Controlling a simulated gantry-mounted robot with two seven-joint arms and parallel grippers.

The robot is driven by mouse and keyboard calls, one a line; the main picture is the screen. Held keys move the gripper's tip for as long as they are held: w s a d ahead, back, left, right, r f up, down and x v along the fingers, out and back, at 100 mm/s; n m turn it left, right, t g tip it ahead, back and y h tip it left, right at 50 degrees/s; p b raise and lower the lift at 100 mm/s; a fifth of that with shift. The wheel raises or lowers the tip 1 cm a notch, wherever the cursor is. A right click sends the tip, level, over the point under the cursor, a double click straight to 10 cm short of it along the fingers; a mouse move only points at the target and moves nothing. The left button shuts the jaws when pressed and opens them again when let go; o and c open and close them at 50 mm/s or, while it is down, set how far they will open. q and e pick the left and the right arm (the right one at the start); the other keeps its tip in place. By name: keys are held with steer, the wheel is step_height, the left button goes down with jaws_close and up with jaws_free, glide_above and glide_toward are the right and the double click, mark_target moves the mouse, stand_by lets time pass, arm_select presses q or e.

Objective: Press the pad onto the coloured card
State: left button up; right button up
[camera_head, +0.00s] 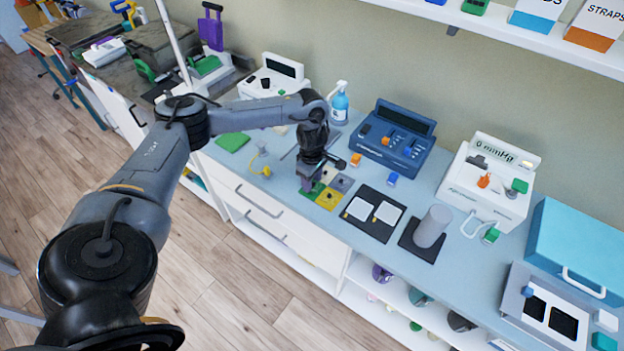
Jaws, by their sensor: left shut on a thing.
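The coloured card (328,199) lies flat on the blue-grey counter, with green, yellow, olive and grey squares. My left gripper (308,184) points down over the card's left side, at or just above the green part. It is shut on the pad, which is mostly hidden by the fingers, so I cannot tell whether the pad touches the card. The gripper and wrist also cover the card's back left part. My right gripper is not in view.
A black mat with two white squares (388,213) lies right of the card, then a grey cylinder (432,226) on a dark mat. A blue console (392,138) and a spray bottle (339,103) stand behind. A green square (233,137) lies to the left. The counter's front edge is close.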

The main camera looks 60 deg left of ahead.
arm_select(q)
steer(key=shift+f+b, duration=0.3)
steer(key=shift+f, duration=0.2)
stand_by(0.6)
steer(key=shift+f, duration=0.15)
stand_by(1.1)
stand_by(2.0)
steer(key=o, duration=1)
steer(key=shift+r+p, duration=0.25)
steer(key=shift+p, duration=0.15)
